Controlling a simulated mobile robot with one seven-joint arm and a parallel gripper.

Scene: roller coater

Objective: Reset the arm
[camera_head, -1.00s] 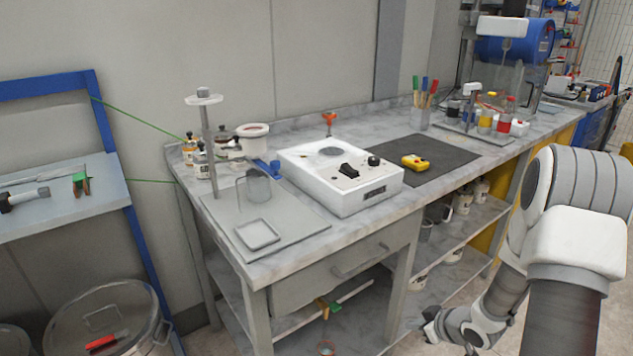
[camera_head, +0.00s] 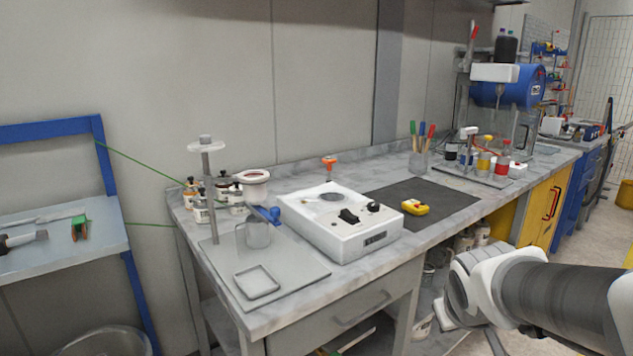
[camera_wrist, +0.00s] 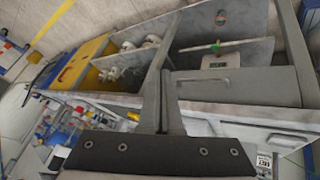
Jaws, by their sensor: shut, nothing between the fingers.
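My arm (camera_head: 560,290) reaches in from the right edge of the head view, roughly level, in front of the bench's right part. Its wrist end lies low and is partly cut off by the bottom edge there. In the wrist view my gripper (camera_wrist: 165,75) shows its two fingers together, with nothing between them. The fingers appear in front of the bench's drawer and shelves, seen at a strongly turned angle. I cannot tell how far the fingertips are from the bench.
The marble-look bench (camera_head: 300,312) carries a white device (camera_head: 345,240), a stand (camera_head: 207,190), a yellow gadget (camera_head: 414,207) on a dark mat (camera_head: 455,208), and several jars. A blue-framed rack (camera_head: 103,165) stands left. Floor (camera_head: 597,225) is open at far right.

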